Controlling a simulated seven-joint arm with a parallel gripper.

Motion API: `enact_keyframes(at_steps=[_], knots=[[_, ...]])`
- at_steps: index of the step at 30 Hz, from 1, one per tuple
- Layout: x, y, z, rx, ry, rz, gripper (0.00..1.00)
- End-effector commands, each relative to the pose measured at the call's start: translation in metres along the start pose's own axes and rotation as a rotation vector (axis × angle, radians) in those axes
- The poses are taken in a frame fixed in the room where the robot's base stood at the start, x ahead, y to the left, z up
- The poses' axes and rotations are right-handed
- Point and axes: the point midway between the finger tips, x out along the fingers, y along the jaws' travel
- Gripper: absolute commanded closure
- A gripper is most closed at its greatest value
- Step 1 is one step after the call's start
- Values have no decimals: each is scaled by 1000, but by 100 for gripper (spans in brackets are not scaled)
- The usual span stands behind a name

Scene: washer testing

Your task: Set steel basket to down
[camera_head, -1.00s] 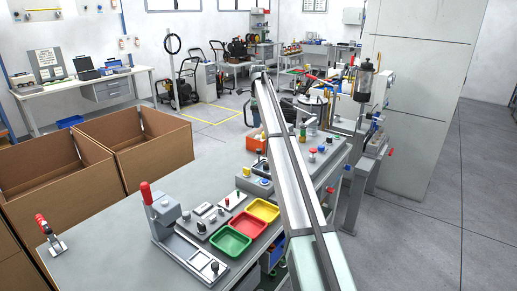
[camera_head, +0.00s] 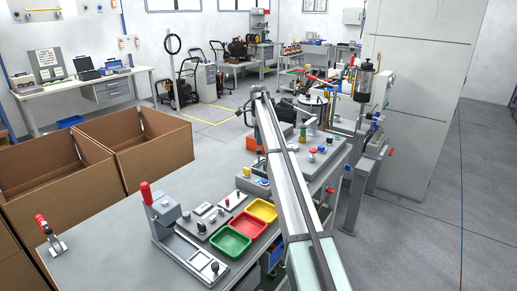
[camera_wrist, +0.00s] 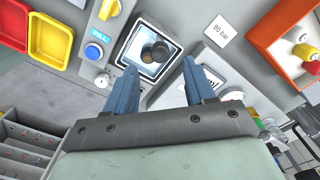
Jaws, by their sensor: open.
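My gripper (camera_wrist: 158,70) is open in the wrist view, its two blue fingers apart with nothing held between them. Beyond the fingertips is a square metal-framed opening (camera_wrist: 127,51) with a pale bluish inside and dark round shapes (camera_wrist: 155,50) in it. I cannot tell for certain which part is the steel basket or whether it is up or down. In the head view my arm crosses the workbench, and my gripper cannot be made out there.
A blue knob (camera_wrist: 93,51) beside a FILL label and a "00 bar" display (camera_wrist: 222,30) flank the opening. An orange-framed box (camera_wrist: 285,35) is at upper right. Yellow (camera_head: 263,210), red (camera_head: 247,226) and green (camera_head: 230,243) trays stand on the bench. Cardboard boxes (camera_head: 155,165) are left.

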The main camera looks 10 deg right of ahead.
Motion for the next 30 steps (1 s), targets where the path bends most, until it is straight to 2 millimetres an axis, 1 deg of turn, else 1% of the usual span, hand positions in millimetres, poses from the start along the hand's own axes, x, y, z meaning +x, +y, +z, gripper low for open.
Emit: enact_keyframes(at_steps=[1, 3, 6, 9, 15, 24, 26, 30], knots=[[10, 1, 0, 0, 0, 2, 46], [20, 1, 0, 0, 0, 1, 46], [34, 1, 0, 1, 0, 1, 46], [44, 0, 0, 1, 0, 1, 46], [54, 0, 0, 1, 0, -1, 46], [55, 0, 0, 1, 0, -1, 46], [55, 0, 0, 1, 0, -1, 51], [55, 0, 0, 1, 0, -1, 64]])
